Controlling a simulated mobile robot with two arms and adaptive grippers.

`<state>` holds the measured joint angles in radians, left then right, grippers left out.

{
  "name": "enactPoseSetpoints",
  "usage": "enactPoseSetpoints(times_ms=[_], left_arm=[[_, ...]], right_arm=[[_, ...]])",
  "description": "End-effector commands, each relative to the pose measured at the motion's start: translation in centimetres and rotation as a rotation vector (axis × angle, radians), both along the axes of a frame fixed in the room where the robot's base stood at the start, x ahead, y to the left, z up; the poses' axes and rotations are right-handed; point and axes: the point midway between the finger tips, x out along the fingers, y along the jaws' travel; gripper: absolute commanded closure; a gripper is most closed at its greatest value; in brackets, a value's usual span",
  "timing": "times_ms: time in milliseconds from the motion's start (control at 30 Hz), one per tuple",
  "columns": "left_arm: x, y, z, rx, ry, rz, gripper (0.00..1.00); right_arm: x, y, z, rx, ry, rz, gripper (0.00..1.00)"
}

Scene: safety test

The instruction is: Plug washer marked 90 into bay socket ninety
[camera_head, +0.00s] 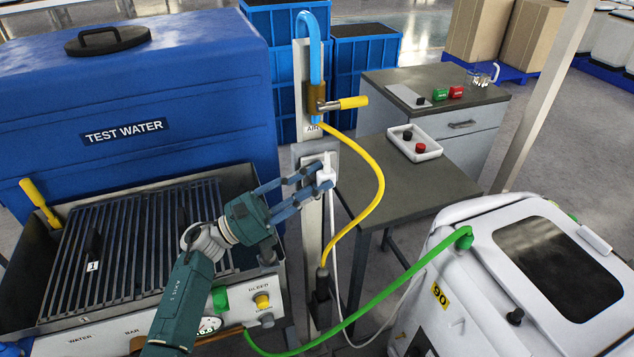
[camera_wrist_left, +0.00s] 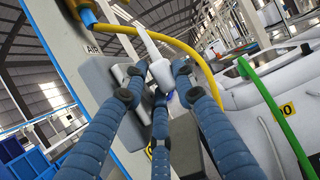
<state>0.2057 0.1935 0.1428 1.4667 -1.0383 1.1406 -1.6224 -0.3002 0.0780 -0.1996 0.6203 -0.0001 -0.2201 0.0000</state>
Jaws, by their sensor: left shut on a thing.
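The white washer (camera_head: 520,270) stands at the lower right with a yellow label 90 (camera_head: 440,294); its side also shows in the wrist view (camera_wrist_left: 262,95). A grey socket box (camera_head: 312,160) is on the post, under the AIR fitting; it fills the left middle of the wrist view (camera_wrist_left: 104,78). My left gripper (camera_head: 312,187) is shut on a white plug (camera_head: 326,178), right at the front of the box. The plug shows between the fingers in the wrist view (camera_wrist_left: 161,70). Whether its pins are in the socket is hidden. A white cord (camera_head: 335,265) hangs from it toward the washer. My right gripper is not in view.
A yellow air hose (camera_head: 379,185) loops just right of the post. A green hose (camera_head: 390,295) runs low from the washer to the left. A grey table (camera_head: 400,190) with a white tray (camera_head: 414,146) stands behind. A blue TEST WATER tank (camera_head: 130,90) and grated sink (camera_head: 140,240) are left.

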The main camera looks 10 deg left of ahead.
Motion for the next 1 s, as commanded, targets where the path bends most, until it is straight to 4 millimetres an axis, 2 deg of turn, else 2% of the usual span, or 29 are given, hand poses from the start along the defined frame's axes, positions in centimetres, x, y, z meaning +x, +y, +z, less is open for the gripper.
enactPoseSetpoints(times_ms=[33, 1000], left_arm=[[0.36, 0.78, 0.30, -0.003, -0.007, 0.020, 1.00], [0.29, 0.89, -0.23, -0.001, 0.002, 0.021, 1.00]], right_arm=[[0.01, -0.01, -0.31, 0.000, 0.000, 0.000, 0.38], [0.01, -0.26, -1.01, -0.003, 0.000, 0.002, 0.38]])
